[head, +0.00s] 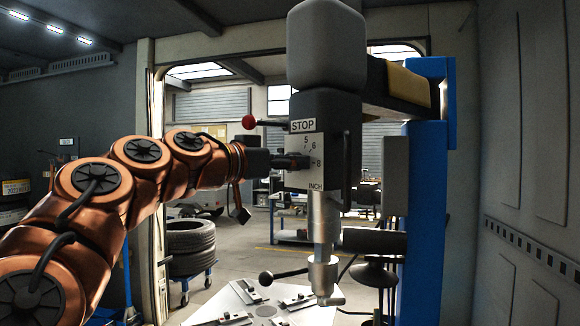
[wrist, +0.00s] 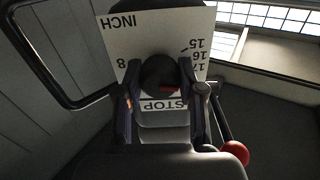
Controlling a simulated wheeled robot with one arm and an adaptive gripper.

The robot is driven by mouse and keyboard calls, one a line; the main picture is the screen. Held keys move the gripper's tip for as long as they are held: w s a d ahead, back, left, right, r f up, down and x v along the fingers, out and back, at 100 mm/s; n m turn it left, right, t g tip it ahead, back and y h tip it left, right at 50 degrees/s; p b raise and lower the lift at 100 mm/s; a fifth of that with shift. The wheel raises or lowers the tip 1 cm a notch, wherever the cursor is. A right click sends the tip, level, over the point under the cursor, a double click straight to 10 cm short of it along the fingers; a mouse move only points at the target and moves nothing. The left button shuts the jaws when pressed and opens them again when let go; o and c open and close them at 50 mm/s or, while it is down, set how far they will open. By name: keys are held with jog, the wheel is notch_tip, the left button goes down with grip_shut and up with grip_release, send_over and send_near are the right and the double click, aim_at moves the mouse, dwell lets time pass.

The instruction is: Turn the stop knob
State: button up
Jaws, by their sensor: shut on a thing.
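The stop knob (wrist: 160,76) is a dark round knob on a white dial plate (head: 304,174) marked STOP, INCH and numbers. The plate sits on the front of the tyre machine's dark head (head: 326,110). My gripper (head: 298,162) reaches the plate from the left in the head view. In the wrist view my gripper (wrist: 160,82) has one finger on each side of the knob and is shut on it. The plate appears upside down there. The fingers hide part of the plate, and the knob is mostly hidden in the head view.
A red ball-ended lever (head: 249,122) sticks out left of the machine head; its ball (wrist: 236,152) is at lower right in the wrist view. A blue column (head: 430,190) stands to the right. The turntable (head: 268,306) is below. Stacked tyres (head: 190,245) stand behind my arm.

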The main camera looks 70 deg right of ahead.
dwell(0.3)
jog(key=o, duration=1.1)
jog(key=shift+o, duration=0.2)
jog(key=v, duration=1.2)
